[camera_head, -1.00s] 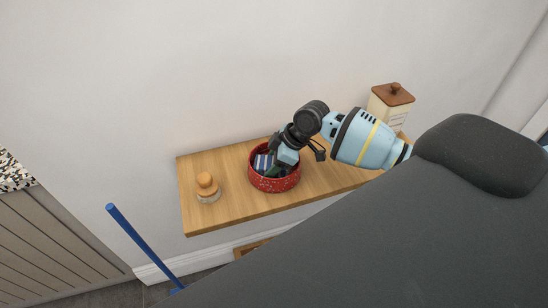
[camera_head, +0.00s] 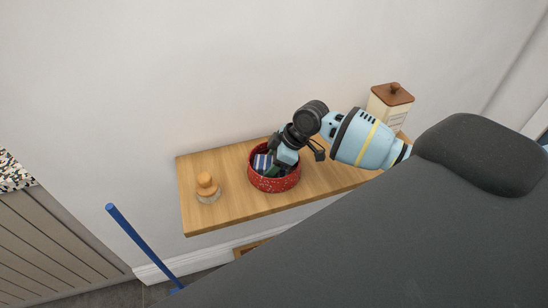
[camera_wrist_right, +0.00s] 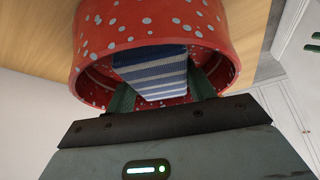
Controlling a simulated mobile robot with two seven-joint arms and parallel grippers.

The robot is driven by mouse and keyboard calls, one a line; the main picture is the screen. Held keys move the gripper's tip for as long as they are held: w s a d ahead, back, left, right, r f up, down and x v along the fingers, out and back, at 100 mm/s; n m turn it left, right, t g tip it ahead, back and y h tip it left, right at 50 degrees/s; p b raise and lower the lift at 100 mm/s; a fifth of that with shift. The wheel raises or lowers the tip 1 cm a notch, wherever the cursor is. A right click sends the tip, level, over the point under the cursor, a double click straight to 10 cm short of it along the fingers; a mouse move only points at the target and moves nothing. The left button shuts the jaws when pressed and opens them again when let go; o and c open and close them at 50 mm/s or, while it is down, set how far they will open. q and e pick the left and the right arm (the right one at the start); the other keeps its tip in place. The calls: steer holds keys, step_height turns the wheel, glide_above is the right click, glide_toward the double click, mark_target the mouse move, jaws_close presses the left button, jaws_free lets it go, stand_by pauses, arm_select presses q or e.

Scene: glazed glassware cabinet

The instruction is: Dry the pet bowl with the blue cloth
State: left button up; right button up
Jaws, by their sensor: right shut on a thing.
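The red pet bowl (camera_head: 272,182) with pale spots stands on the wooden shelf, and it also fills the top of the right wrist view (camera_wrist_right: 150,28). The blue cloth (camera_head: 262,162), striped blue and white, is inside the bowl. In the right wrist view the cloth (camera_wrist_right: 152,72) sits between the green fingers. My right gripper (camera_head: 276,168) reaches down into the bowl from the right and is shut on the cloth. Its fingertips are hidden behind the cloth and the bowl's wall. My left gripper is not in view.
The wooden shelf (camera_head: 230,215) is fixed along the wall. A wooden-topped brush (camera_head: 207,186) stands left of the bowl. A blue pole (camera_head: 140,241) leans at the lower left.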

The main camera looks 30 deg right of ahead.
steer(key=shift+d+f, duration=0.1)
steer(key=shift+d, duration=0.05)
steer(key=shift+d, duration=0.65)
step_height(320, 180, up, 3)
steer(key=shift+f, duration=0.1)
step_height(320, 180, up, 10)
stand_by(0.6)
steer(key=shift+f, duration=0.1)
stand_by(0.4)
steer(key=shift+a, duration=0.1)
